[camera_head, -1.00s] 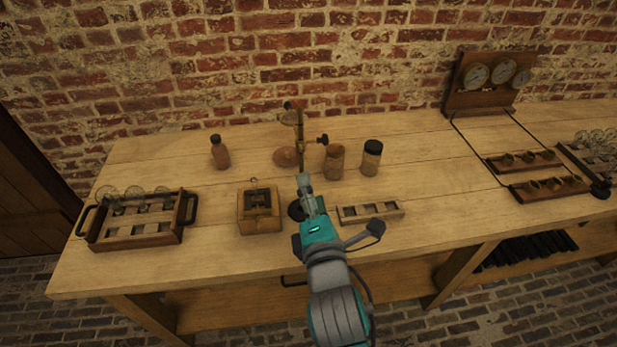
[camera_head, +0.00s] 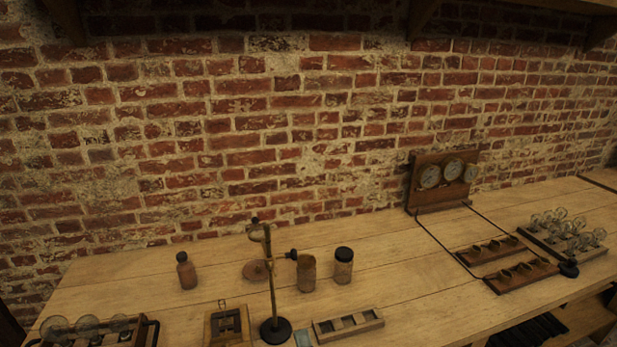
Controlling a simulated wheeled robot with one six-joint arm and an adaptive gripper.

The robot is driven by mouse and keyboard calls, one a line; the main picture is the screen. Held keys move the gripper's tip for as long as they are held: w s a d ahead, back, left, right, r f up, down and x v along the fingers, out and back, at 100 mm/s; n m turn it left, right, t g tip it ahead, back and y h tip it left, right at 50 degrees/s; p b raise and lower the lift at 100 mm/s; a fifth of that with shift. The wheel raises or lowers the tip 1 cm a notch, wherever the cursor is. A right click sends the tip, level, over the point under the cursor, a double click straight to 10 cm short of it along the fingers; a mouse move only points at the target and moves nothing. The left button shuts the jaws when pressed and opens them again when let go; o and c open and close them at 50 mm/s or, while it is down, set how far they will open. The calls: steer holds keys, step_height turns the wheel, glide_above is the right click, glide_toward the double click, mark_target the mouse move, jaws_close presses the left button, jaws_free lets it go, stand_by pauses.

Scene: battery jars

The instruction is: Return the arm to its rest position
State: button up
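My gripper and most of my arm are out of the head view. A small grey-teal patch at the bottom edge, just right of the stand's base, may be part of my arm; too little shows to tell. The wooden bench (camera_head: 400,262) fills the lower part of the view. On it a brass stand (camera_head: 270,275) with a round dark base stands upright. A wooden rack with square holes (camera_head: 348,325) lies to its right, and a small wooden box with a dark top (camera_head: 228,325) sits to its left.
A brown bottle (camera_head: 187,272), an open jar (camera_head: 306,274) and a black-lidded jar (camera_head: 343,267) stand towards the back. A tray of glass jars (camera_head: 95,333) is at lower left. A gauge board (camera_head: 442,183), wired lamp racks (camera_head: 520,277) and bulbs (camera_head: 565,232) are at right.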

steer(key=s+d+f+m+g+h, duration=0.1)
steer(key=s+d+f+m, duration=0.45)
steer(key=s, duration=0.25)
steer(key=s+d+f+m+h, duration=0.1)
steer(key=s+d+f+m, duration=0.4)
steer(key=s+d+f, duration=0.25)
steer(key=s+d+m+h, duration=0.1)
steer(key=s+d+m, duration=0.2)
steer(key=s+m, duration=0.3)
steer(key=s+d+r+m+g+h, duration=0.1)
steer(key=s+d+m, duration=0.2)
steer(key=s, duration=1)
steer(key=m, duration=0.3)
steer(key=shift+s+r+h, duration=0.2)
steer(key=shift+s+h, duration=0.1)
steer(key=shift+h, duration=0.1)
